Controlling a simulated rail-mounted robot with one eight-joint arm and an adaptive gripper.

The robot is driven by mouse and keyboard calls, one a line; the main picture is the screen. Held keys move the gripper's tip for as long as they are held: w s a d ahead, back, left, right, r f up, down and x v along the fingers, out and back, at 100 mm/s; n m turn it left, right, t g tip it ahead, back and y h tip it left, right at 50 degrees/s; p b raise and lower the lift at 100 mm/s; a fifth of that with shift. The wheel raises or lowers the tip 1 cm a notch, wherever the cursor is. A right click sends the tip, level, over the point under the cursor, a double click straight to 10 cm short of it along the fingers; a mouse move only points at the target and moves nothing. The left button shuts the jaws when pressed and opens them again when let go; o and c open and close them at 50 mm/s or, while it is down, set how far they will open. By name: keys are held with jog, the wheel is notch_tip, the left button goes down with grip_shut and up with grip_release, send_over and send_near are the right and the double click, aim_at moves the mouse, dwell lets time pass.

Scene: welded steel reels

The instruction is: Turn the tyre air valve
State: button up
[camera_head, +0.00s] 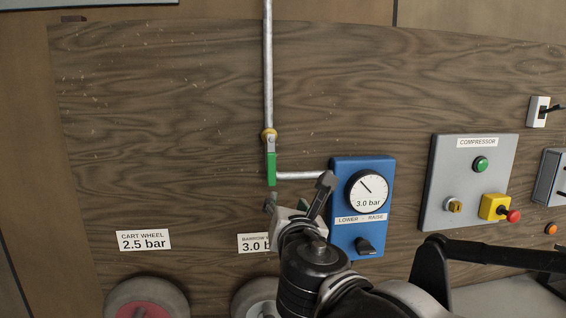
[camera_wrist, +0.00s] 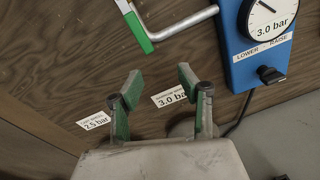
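The air valve has a brass body (camera_head: 269,135) on a vertical grey pipe and a lever with a green grip (camera_head: 271,168). The lever hangs straight down, in line with the upper pipe. The green grip also shows at the top of the wrist view (camera_wrist: 138,31). My gripper (camera_head: 287,205) is below and slightly right of the grip, apart from it in the picture. In the wrist view my gripper (camera_wrist: 158,82) has its two green-padded fingers spread, with nothing between them. My wrist partly hides the board below the valve.
A blue gauge box (camera_head: 341,220) reading 3.0 bar, with a LOWER/RAISE knob (camera_head: 366,246), stands right of my gripper. A grey compressor panel (camera_head: 437,205) with a red-tipped switch is farther right. Wheels (camera_head: 120,299) stand below. The board left of the valve is clear.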

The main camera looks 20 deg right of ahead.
aim_at(272, 172)
jog(key=shift+w+d+r+n+t+y+p, duration=0.2)
jog(key=shift+w+r+n, duration=0.35)
jog(key=shift+w, duration=1.85)
jog(key=shift+w+d+r+n+t+y+p, duration=0.15)
jog(key=shift+w+n, duration=0.55)
jog(key=shift+w, duration=1.75)
jog(key=shift+w+d+r+n+t+y+p, duration=0.15)
jog(key=shift+w+r+n, duration=0.4)
jog(key=shift+w, duration=1.85)
jog(key=shift+f, duration=0.1)
grip_shut()
